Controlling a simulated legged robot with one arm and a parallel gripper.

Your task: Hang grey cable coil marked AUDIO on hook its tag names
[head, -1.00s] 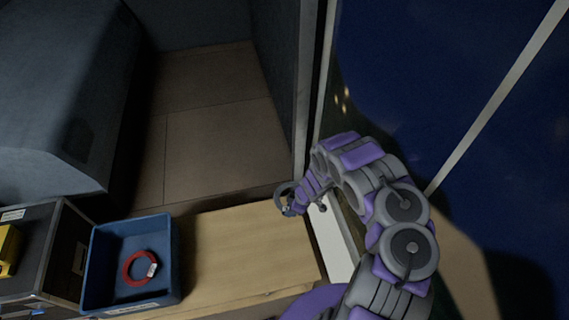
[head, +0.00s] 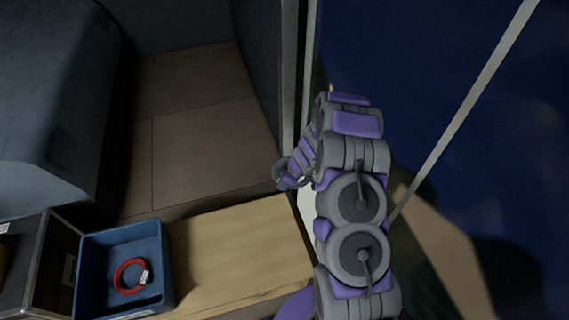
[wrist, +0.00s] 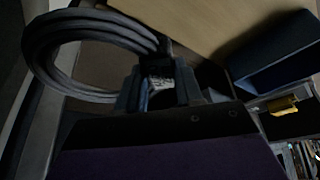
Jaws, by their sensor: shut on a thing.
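My gripper (wrist: 158,90) is shut on the grey cable coil (wrist: 52,50) in the wrist view. The coil's loop sticks out to the left of the fingers there. A pale tag (wrist: 157,88) with dark marks shows between the fingers; its text is too small to read. In the head view the gripper (head: 290,178) is beside the right end of the wooden bench, and only a small dark part of the coil shows at it. No hook can be made out in either view.
A blue bin (head: 84,262) with a red coil (head: 131,276) in it stands on the left of the wooden bench top (head: 235,245). A black case (head: 40,262) is left of it. The bench's middle is clear. A door frame edge (head: 290,80) rises just behind my gripper.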

